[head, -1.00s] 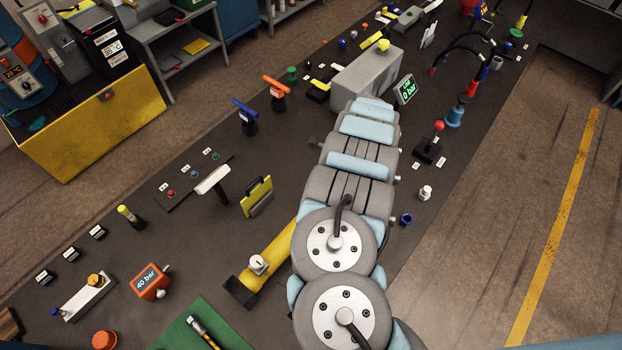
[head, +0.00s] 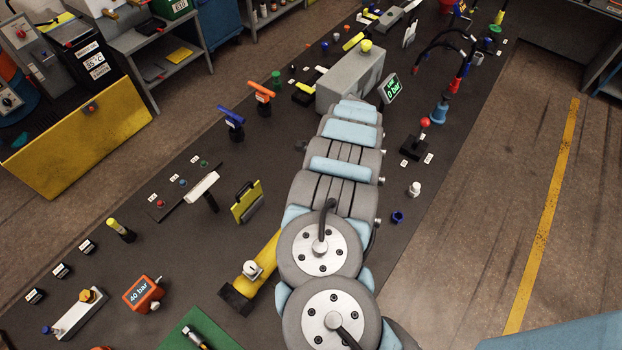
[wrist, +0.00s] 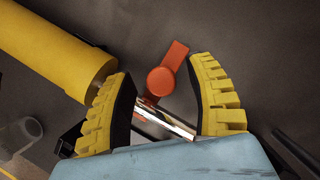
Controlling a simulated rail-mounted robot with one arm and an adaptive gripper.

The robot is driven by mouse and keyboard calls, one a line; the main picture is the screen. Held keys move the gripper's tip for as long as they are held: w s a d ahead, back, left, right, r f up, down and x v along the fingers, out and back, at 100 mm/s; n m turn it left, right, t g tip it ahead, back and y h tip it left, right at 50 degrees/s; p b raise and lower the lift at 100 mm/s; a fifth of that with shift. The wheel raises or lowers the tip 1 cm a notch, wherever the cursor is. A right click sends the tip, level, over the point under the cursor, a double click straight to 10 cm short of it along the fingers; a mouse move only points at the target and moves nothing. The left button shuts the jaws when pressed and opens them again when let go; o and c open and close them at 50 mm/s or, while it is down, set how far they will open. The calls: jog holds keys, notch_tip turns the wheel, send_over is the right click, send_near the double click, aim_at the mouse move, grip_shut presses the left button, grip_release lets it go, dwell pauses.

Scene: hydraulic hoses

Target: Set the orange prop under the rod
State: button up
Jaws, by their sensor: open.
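In the wrist view my gripper (wrist: 170,100) is open, with its two yellow ribbed fingers wide apart. The orange prop (wrist: 162,82), with a round top and a flat strip running up from it, lies in the gap between them. I see no finger pressing on it. The shiny rod (wrist: 165,122) crosses just below the prop's round top in the picture, in line with the yellow cylinder (wrist: 55,50) at left. Whether the prop is under the rod or beside it I cannot tell. In the head view the yellow cylinder (head: 265,262) shows partly; my arm hides gripper, prop and rod.
Left of my arm stand a yellow clipboard-like piece (head: 247,202), an orange 40 bar box (head: 143,293) and a green mat (head: 195,330). A grey block (head: 350,78) stands beyond. A red-knobbed lever (head: 418,138) stands to the right. A dark bar (wrist: 295,150) lies right of the fingers.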

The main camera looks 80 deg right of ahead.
jog(key=shift+r, duration=0.1)
jog(key=v, duration=1.2)
jog(key=shift+s, duration=0.1)
dwell(0.3)
